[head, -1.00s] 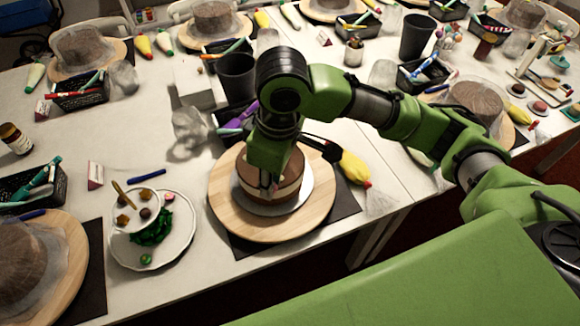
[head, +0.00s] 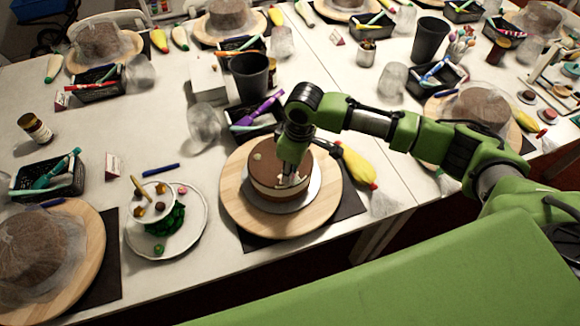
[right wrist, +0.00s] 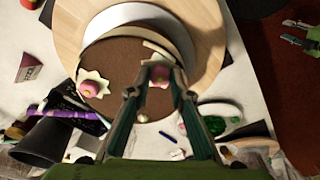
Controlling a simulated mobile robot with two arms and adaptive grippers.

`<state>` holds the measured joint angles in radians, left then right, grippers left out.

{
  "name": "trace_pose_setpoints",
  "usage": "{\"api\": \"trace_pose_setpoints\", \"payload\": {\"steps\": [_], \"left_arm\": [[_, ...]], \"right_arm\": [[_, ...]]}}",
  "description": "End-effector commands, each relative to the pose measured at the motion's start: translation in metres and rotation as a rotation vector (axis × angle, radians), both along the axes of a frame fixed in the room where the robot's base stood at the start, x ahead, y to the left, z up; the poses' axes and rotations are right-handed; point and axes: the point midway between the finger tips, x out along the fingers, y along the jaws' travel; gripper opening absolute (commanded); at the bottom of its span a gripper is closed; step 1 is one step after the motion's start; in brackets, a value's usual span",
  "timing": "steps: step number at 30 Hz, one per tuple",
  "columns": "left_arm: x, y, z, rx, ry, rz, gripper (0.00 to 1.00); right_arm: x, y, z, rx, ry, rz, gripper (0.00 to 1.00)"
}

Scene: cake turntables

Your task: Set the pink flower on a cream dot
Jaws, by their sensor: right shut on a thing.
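The brown and cream cake (head: 262,183) stands on a round wooden turntable (head: 240,213). My right gripper (head: 288,182) is over the cake top, pointing down. Another cream dot (right wrist: 96,76) carries a pink piece (right wrist: 89,88). My left gripper is not in view.
A white plate (head: 196,235) with a small bowl and green pieces is left of the turntable. A black cup (head: 250,76), a black pen basket (head: 262,125) and a crumpled clear bag (head: 204,125) stand behind. A yellow piping bag (head: 357,165) lies close on the right.

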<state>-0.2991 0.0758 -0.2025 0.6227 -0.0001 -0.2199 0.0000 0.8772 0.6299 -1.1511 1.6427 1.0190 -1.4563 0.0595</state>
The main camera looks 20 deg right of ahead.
Motion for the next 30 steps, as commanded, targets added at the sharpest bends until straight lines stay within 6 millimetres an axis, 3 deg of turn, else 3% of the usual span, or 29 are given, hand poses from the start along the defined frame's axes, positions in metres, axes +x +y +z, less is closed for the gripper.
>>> {"api": "trace_pose_setpoints", "payload": {"steps": [9,12,23,30], "left_arm": [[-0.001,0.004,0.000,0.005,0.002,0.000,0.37],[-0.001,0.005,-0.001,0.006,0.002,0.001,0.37],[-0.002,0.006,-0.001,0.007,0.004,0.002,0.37],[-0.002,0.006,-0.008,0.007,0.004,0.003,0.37]], "right_arm": [[0.000,0.000,-0.003,0.000,0.000,0.000,0.12],[0.000,0.000,-0.003,0.000,0.000,0.000,0.37],[0.000,0.000,-0.001,0.000,-0.001,0.000,0.37],[-0.001,-0.002,0.031,0.003,-0.006,0.001,0.37]]}}
